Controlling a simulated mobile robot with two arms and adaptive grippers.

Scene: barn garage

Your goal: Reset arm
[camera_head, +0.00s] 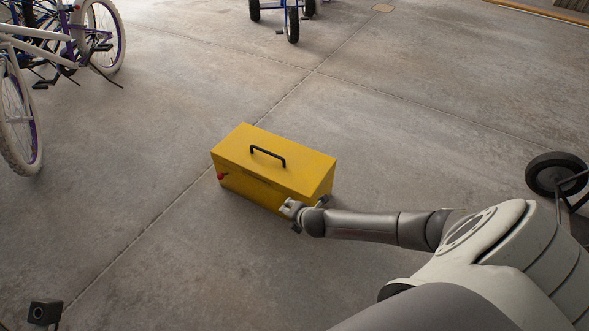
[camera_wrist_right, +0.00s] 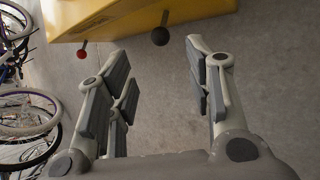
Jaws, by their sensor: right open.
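My right arm reaches in from the lower right of the head view. Its gripper (camera_head: 293,212) is at the near lower right side of a yellow toolbox. In the right wrist view the gripper (camera_wrist_right: 158,75) is open, with bare floor between its fingers and nothing held. The yellow box (camera_head: 272,160) stands closed on the floor with a black handle on its lid. It also shows at the top of the right wrist view (camera_wrist_right: 120,18), with a red knob and a dark knob beyond the fingers. Contact cannot be told. My left gripper is not in view.
Bicycles (camera_head: 70,40) stand at the upper left. A blue-framed wheeled thing (camera_head: 291,18) is at the top, and a black wheel (camera_head: 556,174) is at the right. A small dark boxy thing (camera_head: 45,312) is at the lower left. The concrete floor around the toolbox is mostly clear.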

